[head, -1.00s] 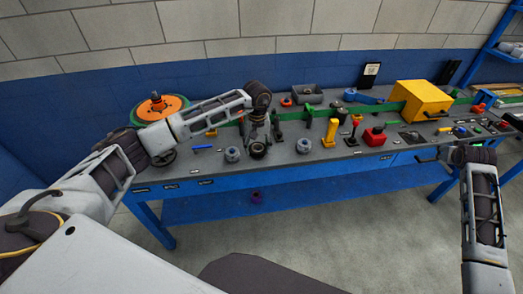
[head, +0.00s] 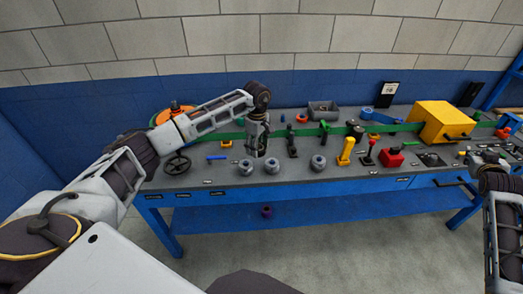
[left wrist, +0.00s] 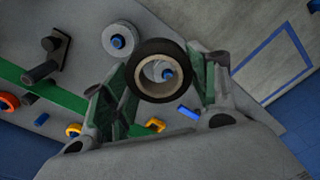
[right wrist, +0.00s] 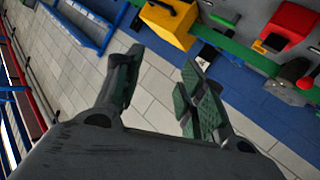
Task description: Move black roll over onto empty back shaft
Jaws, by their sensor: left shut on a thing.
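The black roll (left wrist: 160,48), with a pale core, sits between the fingers of my left gripper (left wrist: 160,88), which is shut on it. In the head view my left gripper (head: 258,150) points down above the bench's left part, and the roll there is hard to make out. A blue-tipped shaft shows through the roll's hole in the left wrist view. Dark upright stands (head: 291,142) are behind the gripper; I cannot tell which is the empty back shaft. A dark stand with a peg (left wrist: 45,65) shows in the left wrist view. My right gripper (right wrist: 155,80) is open and empty.
Grey rolls (head: 245,167) (head: 318,162) stand along the bench front. A green strip (head: 232,136) runs along the bench to a yellow box (head: 440,122). A yellow lever (head: 346,152) and red block (head: 391,157) stand right. A handwheel (head: 177,165) is at left.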

